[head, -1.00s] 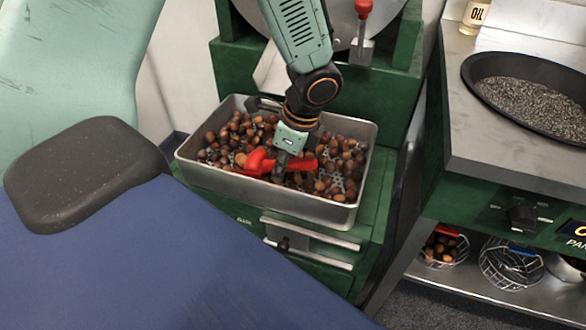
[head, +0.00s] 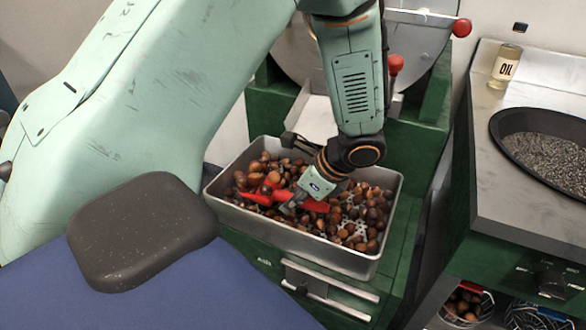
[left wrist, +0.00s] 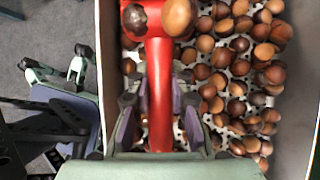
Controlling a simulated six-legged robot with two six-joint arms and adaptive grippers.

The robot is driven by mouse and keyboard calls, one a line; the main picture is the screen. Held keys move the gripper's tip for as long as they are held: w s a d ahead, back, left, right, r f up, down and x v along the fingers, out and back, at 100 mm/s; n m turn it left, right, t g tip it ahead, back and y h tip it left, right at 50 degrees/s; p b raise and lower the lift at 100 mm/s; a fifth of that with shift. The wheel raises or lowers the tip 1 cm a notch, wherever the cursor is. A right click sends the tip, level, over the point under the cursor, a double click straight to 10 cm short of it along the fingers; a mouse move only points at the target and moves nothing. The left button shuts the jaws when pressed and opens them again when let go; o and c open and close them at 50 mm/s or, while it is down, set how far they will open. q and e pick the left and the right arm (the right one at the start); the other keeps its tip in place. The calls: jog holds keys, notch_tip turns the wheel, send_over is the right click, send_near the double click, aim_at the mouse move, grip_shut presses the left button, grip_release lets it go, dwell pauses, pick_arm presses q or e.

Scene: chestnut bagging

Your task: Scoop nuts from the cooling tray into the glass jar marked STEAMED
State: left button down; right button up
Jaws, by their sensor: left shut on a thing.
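The cooling tray (head: 335,255) is a deep metal pan holding many brown nuts (head: 365,208) on a perforated bottom. My left gripper (head: 292,205) is shut on a red scoop (head: 258,198), inside the tray outline and close to the nuts. The left wrist view shows the scoop's red handle (left wrist: 160,95) between the fingers of my left gripper (left wrist: 158,105). At least two nuts (left wrist: 178,17) show at the scoop's head there, which is cut off by the frame top. No jar marked STEAMED is in view. My right gripper is not in view.
The tray stands on a green machine (head: 270,262) with a round metal drum behind. At right a counter (head: 490,200) bears a dark pan (head: 535,140) of small grains and an OIL bottle (head: 507,65). Wire baskets (head: 465,305) sit on a shelf below.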

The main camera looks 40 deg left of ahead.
pick_arm(q)
jog(key=shift+y, duration=0.4)
jog(key=shift+a+r+p+v, duration=0.1)
jog(key=shift+a+p+v, duration=0.05)
jog(key=shift+p+v, duration=0.75)
jog(key=shift+a+r+p+v, duration=0.1)
jog(key=shift+p+v, duration=0.75)
jog(key=shift+p, duration=0.05)
jog(key=shift+a+r+p+v, duration=0.1)
jog(key=shift+a+p+v, duration=0.05)
jog(key=shift+p+v, duration=0.75)
jog(key=shift+s, duration=0.2)
